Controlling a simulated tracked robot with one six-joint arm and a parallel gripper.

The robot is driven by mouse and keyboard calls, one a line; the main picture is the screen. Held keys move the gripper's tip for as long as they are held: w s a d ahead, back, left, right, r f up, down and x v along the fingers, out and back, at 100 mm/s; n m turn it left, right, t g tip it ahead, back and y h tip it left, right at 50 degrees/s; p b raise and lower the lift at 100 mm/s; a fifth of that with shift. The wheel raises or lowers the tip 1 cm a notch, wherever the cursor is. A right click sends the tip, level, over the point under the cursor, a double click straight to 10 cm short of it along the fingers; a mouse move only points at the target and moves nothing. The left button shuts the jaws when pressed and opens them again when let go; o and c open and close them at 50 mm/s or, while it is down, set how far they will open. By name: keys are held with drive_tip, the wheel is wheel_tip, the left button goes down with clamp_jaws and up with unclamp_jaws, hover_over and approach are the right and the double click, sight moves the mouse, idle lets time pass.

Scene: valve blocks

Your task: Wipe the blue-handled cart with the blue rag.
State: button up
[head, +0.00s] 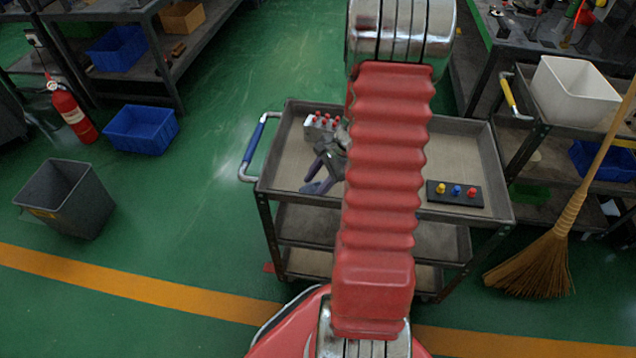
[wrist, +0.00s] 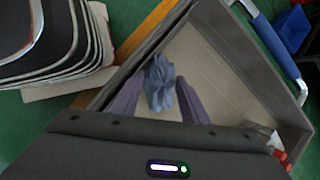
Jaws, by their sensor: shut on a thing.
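The blue-handled cart (head: 288,165) stands in the middle of the head view, with its blue handle (head: 253,145) on the left end. Its grey tray also fills much of the wrist view (wrist: 225,75), with the handle (wrist: 268,40) at upper right. My gripper (head: 318,186) is over the left part of the top tray, its purple fingers pointing down. In the wrist view my gripper (wrist: 158,100) is shut on the crumpled blue rag (wrist: 160,80) between its fingers.
A block with red knobs (head: 321,122) sits at the tray's back left, close to my gripper. A dark plate with yellow, blue and red buttons (head: 455,193) lies on the right. A broom (head: 545,255) and another cart with a white bin (head: 572,92) stand to the right.

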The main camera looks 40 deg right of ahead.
drive_tip(key=shift+w+d+f, duration=0.1)
drive_tip(key=shift+w+d, duration=1.15)
drive_tip(key=shift+d, duration=0.3)
drive_tip(key=shift+w+d+f, duration=0.1)
drive_tip(key=shift+w+d, duration=0.5)
drive_tip(key=shift+d, duration=0.2)
drive_tip(key=shift+w+d+f, duration=0.1)
drive_tip(key=shift+w+d, duration=0.45)
drive_tip(key=shift+d, duration=0.25)
drive_tip(key=shift+r, duration=0.1)
drive_tip(key=shift+s+a+r, duration=0.1)
drive_tip(key=shift+s+a, duration=0.5)
drive_tip(key=shift+a, duration=0.2)
drive_tip(key=shift+s+a+r, duration=0.1)
drive_tip(key=shift+s+a, duration=0.45)
drive_tip(key=shift+a, duration=0.25)
drive_tip(key=shift+s+a+f, duration=0.1)
